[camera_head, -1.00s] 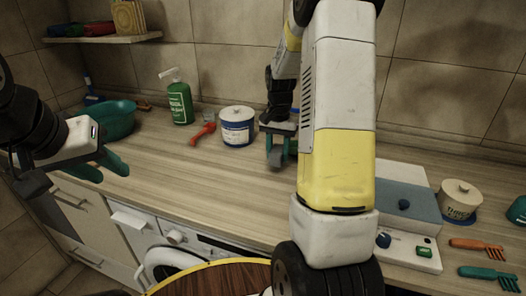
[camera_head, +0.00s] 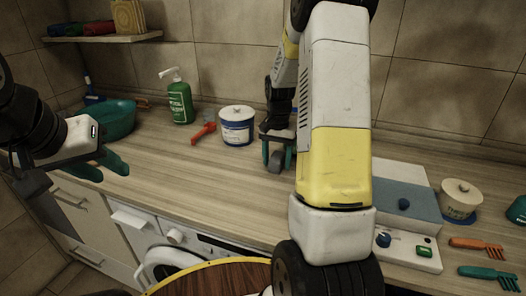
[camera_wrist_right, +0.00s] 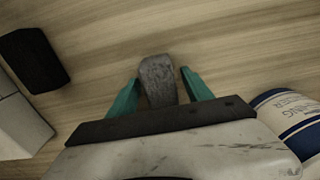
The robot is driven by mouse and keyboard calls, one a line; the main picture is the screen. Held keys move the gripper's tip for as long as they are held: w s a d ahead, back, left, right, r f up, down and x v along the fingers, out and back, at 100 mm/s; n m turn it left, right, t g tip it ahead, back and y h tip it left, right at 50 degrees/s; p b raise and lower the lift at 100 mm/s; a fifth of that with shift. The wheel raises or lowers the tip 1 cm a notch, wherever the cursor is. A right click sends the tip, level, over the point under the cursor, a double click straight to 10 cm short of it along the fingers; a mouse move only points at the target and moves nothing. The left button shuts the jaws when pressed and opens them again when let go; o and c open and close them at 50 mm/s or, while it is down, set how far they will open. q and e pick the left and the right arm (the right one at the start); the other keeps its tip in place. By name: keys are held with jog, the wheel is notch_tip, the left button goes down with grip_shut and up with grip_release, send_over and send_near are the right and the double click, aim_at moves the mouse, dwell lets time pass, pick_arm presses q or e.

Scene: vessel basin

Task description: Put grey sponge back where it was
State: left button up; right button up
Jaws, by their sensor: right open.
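The grey sponge (camera_wrist_right: 158,80) is between the teal fingers of my right gripper (camera_wrist_right: 160,88) in the right wrist view, with a gap to the right finger and a narrower one to the left. In the head view the sponge (camera_head: 275,161) shows small below my right gripper (camera_head: 278,155), at the counter to the right of the white-and-blue tub. The right gripper is open around it. I cannot tell for sure whether the sponge rests on the counter. My left gripper (camera_head: 101,167) is open and empty over the counter's left front edge.
The white-and-blue tub (camera_head: 237,128) stands close to my right gripper. A red tool (camera_head: 204,132), green bottle (camera_head: 180,101) and teal basin (camera_head: 118,118) are further left. A dark block (camera_wrist_right: 35,60) shows in the wrist view.

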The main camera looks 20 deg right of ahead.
aim_at(277, 156)
notch_tip(277, 156, up, 12)
jog(key=s+a+r+n+t+y, duration=0.1)
jog(key=s+a+r+n+t, duration=0.2)
jog(key=s+a, duration=0.3)
jog(key=s+a+r+n+t+y, duration=0.1)
jog(key=s+a+r+n+t, duration=0.2)
jog(key=s, duration=1.3)
jog(key=shift+a+r+n, duration=1)
jog(key=shift+a+r, duration=0.65)
jog(key=shift+r, duration=0.1)
